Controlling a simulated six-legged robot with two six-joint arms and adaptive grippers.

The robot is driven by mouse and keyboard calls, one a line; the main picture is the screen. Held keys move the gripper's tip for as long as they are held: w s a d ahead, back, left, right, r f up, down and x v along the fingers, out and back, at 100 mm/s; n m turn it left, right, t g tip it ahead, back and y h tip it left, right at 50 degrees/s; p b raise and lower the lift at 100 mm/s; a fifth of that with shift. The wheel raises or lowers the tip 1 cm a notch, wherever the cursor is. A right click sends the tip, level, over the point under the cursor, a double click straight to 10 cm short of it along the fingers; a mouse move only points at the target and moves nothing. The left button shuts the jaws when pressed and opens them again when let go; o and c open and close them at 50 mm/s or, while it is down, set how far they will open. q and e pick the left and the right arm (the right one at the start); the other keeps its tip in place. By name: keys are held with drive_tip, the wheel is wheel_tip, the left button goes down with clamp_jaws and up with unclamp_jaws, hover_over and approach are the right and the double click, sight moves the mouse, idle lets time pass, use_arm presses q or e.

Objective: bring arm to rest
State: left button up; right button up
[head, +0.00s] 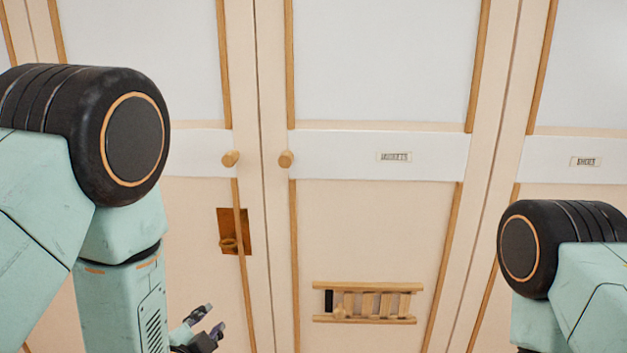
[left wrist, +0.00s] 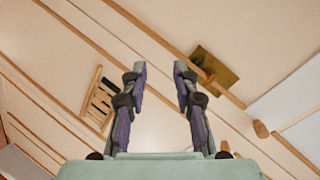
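My left gripper (head: 214,318) shows low in the head view, in front of the pale cabinet doors. In the left wrist view its two fingers (left wrist: 160,67) stand apart with nothing between them, so it is open and empty. My left arm (head: 122,290) hangs down at the left of the head view. Part of my right arm (head: 580,285) shows at the lower right, but its gripper is out of the picture.
Cabinet doors (head: 380,230) with round wooden knobs (head: 286,159) and small labels (head: 394,157) fill the background. A brass plate with a ring (head: 229,232) is on the left door. A small wooden rack (head: 368,303) is on the middle door.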

use_arm(q)
drive_tip(key=s+a+f+n+g, duration=0.2)
drive_tip(key=s+f+n+g, duration=0.65)
drive_tip(key=s+f, duration=0.7)
drive_tip(key=s+f+n+g, duration=0.1)
drive_tip(key=s+f+g, duration=0.1)
drive_tip(key=s, duration=0.7)
drive_tip(key=s+f+n+g, duration=0.2)
drive_tip(key=s+f+g, duration=0.1)
drive_tip(key=s, duration=0.6)
drive_tip(key=shift+a+f, duration=0.15)
drive_tip(key=shift+a, duration=0.3)
